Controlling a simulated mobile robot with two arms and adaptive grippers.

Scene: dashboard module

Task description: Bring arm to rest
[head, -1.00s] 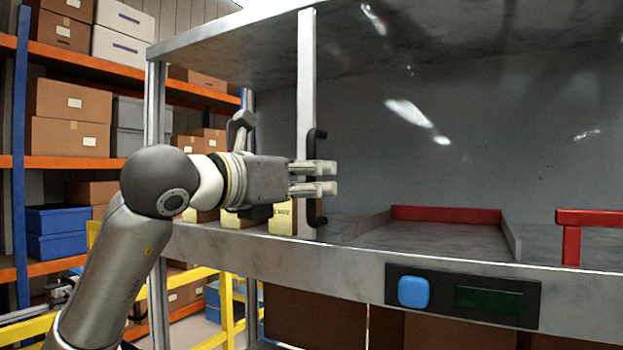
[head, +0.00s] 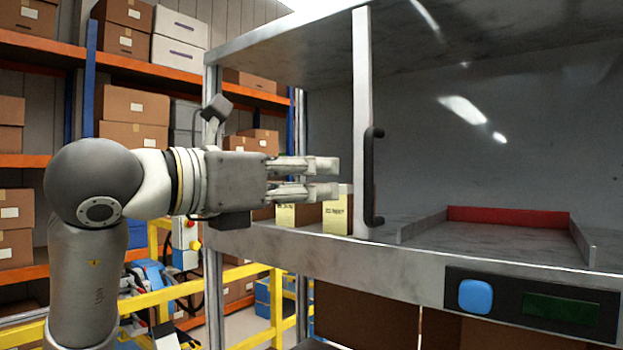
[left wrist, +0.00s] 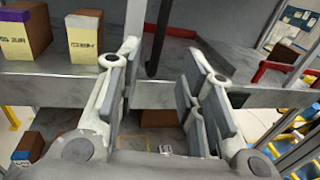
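My left gripper (head: 325,179) is level in the head view, pointing right. Its fingers are apart with nothing between them. They are in front of the grey metal cabinet, to the left of its black door handle (head: 372,178) and apart from it. In the left wrist view the two padded fingers (left wrist: 160,95) are spread wide, with the metal shelf edge (left wrist: 160,95) beyond them. The handle sits on a light upright door edge (head: 362,90). My right gripper is in neither view.
Boxes with yellow labels (head: 337,212) stand on the shelf behind my fingers. A panel with a blue button (head: 475,296) is on the cabinet's front edge. A red-backed tray (head: 508,220) lies inside. A yellow railing (head: 240,271) and stocked racks stand at left.

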